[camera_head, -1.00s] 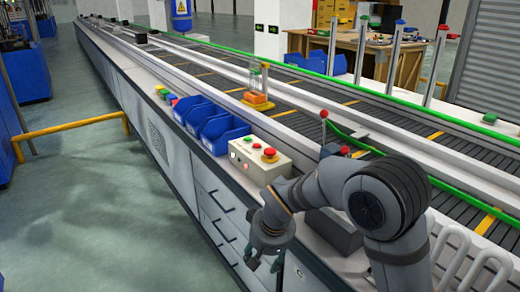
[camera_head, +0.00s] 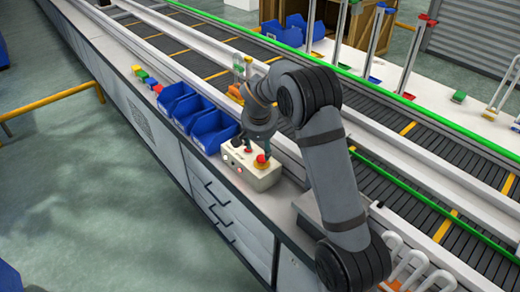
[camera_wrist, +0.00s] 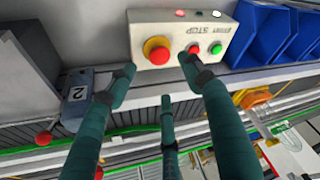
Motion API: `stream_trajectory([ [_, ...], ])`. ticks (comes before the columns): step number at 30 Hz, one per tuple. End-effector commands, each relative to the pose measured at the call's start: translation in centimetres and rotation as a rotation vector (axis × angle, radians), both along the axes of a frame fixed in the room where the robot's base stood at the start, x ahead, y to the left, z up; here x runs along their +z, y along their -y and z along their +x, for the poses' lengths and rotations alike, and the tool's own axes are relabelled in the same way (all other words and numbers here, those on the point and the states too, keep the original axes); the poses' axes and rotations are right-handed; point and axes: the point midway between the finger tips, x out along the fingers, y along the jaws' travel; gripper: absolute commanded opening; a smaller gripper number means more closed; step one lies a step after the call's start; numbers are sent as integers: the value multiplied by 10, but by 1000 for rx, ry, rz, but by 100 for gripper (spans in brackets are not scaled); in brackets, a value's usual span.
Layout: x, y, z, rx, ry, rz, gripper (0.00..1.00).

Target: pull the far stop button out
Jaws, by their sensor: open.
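The control box (camera_head: 262,182) is pale and sits on the counter's edge. Its red mushroom stop button (camera_head: 262,160) on a yellow base is at its right end. In the wrist view the box (camera_wrist: 193,21) appears upside down with the stop button (camera_wrist: 158,52). My gripper (camera_head: 257,147) points down just above the box, near the button. In the wrist view my gripper (camera_wrist: 158,76) has its fingers spread, with the button between and just beyond the tips. Nothing is held. I cannot tell whether any finger touches the button.
Small red (camera_wrist: 194,50) and green (camera_wrist: 215,48) buttons sit beside the stop button on the box, near one fingertip. Blue bins (camera_head: 212,130) stand to the left of the box. The conveyor (camera_head: 385,168) runs behind. A grey block marked 2 (camera_wrist: 82,86) stands beside the box.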

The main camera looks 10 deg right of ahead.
Motion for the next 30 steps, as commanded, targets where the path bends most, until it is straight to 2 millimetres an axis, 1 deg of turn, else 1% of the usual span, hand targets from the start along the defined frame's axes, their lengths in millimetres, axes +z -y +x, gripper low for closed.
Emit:
stream_trajectory([
  [1,-10,2,2,1,-6,-1,51],
  [6,-39,5,14,-1,-4,-1,51],
  [9,-55,6,20,1,-4,0,51],
  [13,-68,8,27,1,-2,-1,51],
  [18,-76,9,30,1,1,0,51],
  [25,-77,9,30,1,1,0,51],
  [30,-77,9,30,1,0,1,42],
])
